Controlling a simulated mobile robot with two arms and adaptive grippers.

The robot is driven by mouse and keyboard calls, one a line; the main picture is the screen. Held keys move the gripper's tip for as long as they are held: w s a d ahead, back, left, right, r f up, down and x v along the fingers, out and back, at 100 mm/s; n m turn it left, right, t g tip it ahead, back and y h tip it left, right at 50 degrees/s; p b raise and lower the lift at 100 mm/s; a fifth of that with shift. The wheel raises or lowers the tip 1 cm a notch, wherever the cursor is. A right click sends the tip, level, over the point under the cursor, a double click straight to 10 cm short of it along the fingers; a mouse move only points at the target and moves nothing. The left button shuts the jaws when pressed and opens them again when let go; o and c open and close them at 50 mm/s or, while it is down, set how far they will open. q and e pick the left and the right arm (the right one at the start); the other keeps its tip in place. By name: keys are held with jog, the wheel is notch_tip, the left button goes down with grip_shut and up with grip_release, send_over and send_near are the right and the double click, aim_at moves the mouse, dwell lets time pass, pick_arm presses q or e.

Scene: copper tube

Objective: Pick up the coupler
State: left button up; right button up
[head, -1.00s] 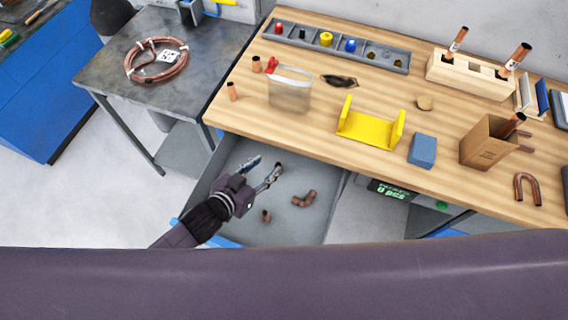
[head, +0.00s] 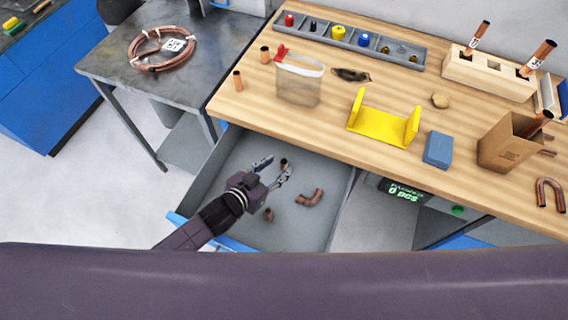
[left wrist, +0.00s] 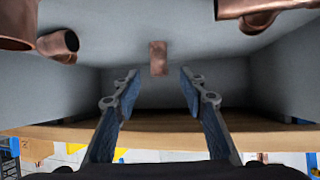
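The coupler, a short copper tube piece, lies on the drawer floor just beyond my left gripper's fingertips in the head view (head: 284,162). In the left wrist view it shows small and upright (left wrist: 158,58), centred beyond the gap between the two fingers. My left gripper (head: 274,167) is open and empty inside the drawer. Its fingers stand apart in the left wrist view (left wrist: 158,80), not touching the coupler. The right gripper is not in view.
The open grey drawer (head: 240,148) has walls close around my left gripper. A copper elbow (head: 311,198) and a small copper fitting (head: 268,215) lie in it nearby. The wooden workbench (head: 320,145) overhangs the drawer's back, with a yellow bracket (head: 383,127) and blue block (head: 438,149) on top.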

aim_at(282, 164)
pick_arm(q)
jog(key=shift+p+x, duration=0.3)
jog(key=shift+x, duration=2)
jog(key=shift+s, duration=0.1)
jog(key=shift+c, duration=0.4)
grip_shut()
